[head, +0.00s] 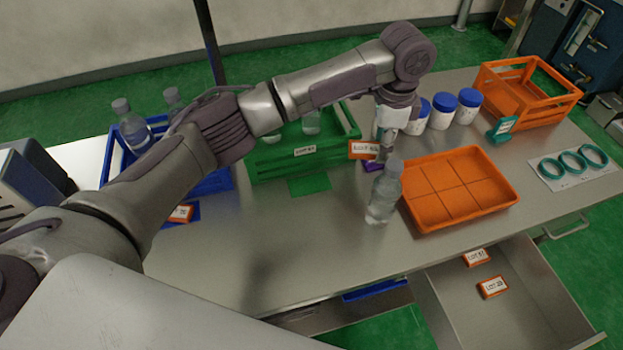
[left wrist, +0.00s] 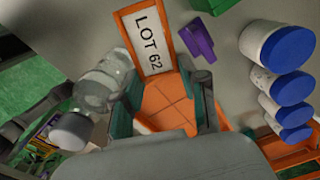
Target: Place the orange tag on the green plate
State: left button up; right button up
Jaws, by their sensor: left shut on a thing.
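The orange tag (head: 363,150), with a white label reading LOT 62 in the left wrist view (left wrist: 150,45), is held up above the table. My left gripper (head: 384,142) is shut on it; its fingers also show in the left wrist view (left wrist: 165,95), one on each side of the tag's lower end. The green plate (head: 309,184) lies flat on the table in front of the green crate, to the left of the gripper, and looks bare. My right gripper is not in view.
A clear bottle (head: 384,195) stands close below the gripper, beside an orange tray (head: 460,213). A purple object (head: 372,166) lies behind the bottle. The green crate (head: 270,168) stands behind the plate. Blue-lidded jars (head: 442,111) stand right. An open drawer (head: 530,315) holds two tags.

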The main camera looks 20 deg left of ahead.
pick_arm(q)
jog(key=shift+a+f, duration=0.15)
jog(key=shift+a, duration=0.1)
jog(key=p, duration=0.3)
send_over(323, 185)
notch_tip(323, 185, down, 6)
jog(key=shift+d+f, duration=0.15)
jog(key=shift+s+f, duration=0.1)
jog(key=shift+f, duration=0.15)
notch_tip(323, 185, down, 3)
jog(key=shift+f+p, duration=0.15)
jog(key=shift+p, duration=0.45)
jog(key=shift+f, duration=0.3)
jog(key=shift+f, duration=0.1)
jog(key=o, duration=0.8)
